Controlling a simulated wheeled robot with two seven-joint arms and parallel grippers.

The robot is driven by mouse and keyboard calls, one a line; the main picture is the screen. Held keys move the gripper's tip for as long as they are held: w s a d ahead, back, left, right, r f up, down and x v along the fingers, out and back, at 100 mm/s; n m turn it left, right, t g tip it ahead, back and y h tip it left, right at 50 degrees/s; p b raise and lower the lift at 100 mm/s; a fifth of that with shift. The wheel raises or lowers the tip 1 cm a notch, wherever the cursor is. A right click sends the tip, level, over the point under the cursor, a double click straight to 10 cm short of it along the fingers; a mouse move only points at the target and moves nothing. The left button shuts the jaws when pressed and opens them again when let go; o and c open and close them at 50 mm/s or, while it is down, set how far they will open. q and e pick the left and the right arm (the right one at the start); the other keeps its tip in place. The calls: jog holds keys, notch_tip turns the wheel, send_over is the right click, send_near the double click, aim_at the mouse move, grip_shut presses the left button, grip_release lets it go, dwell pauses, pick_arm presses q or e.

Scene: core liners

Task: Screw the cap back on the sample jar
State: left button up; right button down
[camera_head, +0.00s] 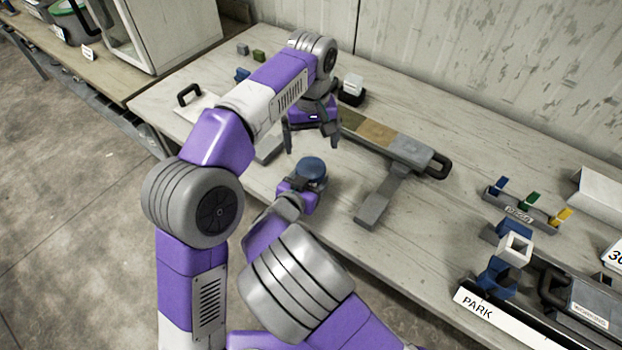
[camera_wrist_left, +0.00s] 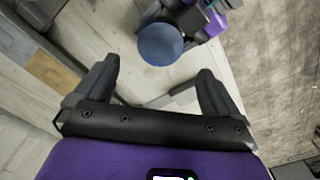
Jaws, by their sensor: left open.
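My left gripper (camera_head: 312,140) points down over the table's front part, with its two fingers apart and nothing between them. The fingers also show spread in the left wrist view (camera_wrist_left: 158,95). Just below and in front of it is a round blue top (camera_head: 312,168), which looks like the cap on the sample jar. It shows as a blue disc in the wrist view (camera_wrist_left: 160,45), beyond my fingers and not touching them. My right gripper (camera_head: 300,187) is right under the disc and seems to hold the jar. The jar's body is mostly hidden, so how the cap sits cannot be told.
A grey stand with a long core tray (camera_head: 408,150) lies behind and right of the grippers. A colored clip rack (camera_head: 525,215), a blue-and-white fixture (camera_head: 512,248) and a PARK sign (camera_head: 480,312) stand at right.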

aim_at(311, 167)
pick_arm(q)
jog(key=shift+f, duration=4.05)
jog(key=shift+c, duration=0.2)
jog(key=c, duration=1)
jog(key=m, duration=0.3)
jog(key=shift+c, duration=0.3)
jog(key=m, duration=0.5)
jog(key=o, duration=1.2)
jog(key=shift+c, duration=0.2)
jog(key=shift+r, duration=0.1)
notch_tip(311, 167, up, 12)
